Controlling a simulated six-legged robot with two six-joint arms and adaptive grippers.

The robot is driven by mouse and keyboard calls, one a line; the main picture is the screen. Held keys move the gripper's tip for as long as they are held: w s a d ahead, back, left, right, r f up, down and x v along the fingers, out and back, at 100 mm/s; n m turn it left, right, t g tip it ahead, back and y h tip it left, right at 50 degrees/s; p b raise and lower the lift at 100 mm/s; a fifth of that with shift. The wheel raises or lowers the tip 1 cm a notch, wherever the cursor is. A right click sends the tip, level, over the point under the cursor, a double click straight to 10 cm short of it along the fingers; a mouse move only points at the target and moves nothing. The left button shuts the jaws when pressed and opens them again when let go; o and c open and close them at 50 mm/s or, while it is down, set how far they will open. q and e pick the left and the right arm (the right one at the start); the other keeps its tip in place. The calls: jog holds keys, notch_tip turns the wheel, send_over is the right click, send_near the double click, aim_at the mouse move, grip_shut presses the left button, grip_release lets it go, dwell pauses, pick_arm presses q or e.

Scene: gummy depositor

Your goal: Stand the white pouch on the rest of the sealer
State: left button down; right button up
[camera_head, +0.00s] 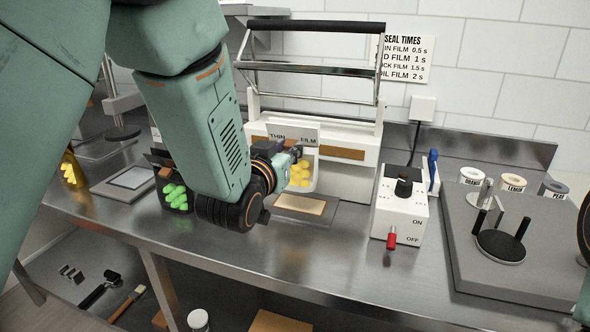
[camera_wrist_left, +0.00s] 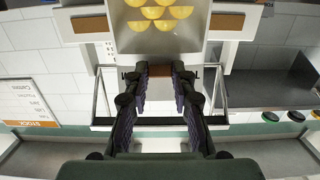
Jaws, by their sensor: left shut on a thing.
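The white pouch (camera_head: 308,135) with yellow gummies in its window is upright in front of the sealer (camera_head: 360,165). My left gripper (camera_head: 295,153) is shut on its top part, which bears the words THIN FILM. In the left wrist view the pouch (camera_wrist_left: 220,50) is between the fingers of the left gripper (camera_wrist_left: 161,75), its yellow gummies at the top of the picture. The rest, a grey plate with a tan pad (camera_head: 300,205), shows just below the pouch. Whether the pouch touches it, I cannot tell. My right gripper is not in view.
The sealer's black handle (camera_head: 315,25) is raised. A control box (camera_head: 400,215) with a red switch stands to the right. A pouch of green gummies (camera_head: 175,195) stands left, partly behind my arm. A grey block (camera_head: 515,270) fills the right of the bench.

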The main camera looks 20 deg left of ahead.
aim_at(297, 170)
pick_arm(q)
jog(key=w, duration=0.4)
jog(key=shift+w+d+f, duration=0.2)
jog(key=shift+w+d, duration=0.05)
jog(key=shift+d, duration=0.1)
jog(key=shift+w+f, duration=0.25)
jog(key=shift+f, duration=0.35)
jog(key=shift+w+f, duration=0.25)
jog(key=shift+f, duration=0.35)
jog(key=shift+s+a+f+b, duration=0.25)
jog(key=shift+s+f+b, duration=0.05)
jog(key=shift+s+f, duration=0.05)
jog(key=f, duration=0.1)
jog(key=w+f, duration=0.1)
jog(key=f, duration=0.2)
jog(key=shift+w+d+b, duration=0.15)
jog(key=shift+d+b, duration=0.1)
jog(key=shift+b, duration=0.1)
jog(key=shift+s+a+r, duration=0.15)
jog(key=shift+s, duration=0.1)
jog(key=shift+f, duration=0.2)
jog(key=c, duration=1.1)
grip_release()
jog(key=shift+w+f, duration=0.1)
jog(key=shift+w, duration=0.15)
jog(key=shift+c, duration=0.2)
jog(key=shift+o, duration=0.2)
jog(key=shift+s, duration=0.2)
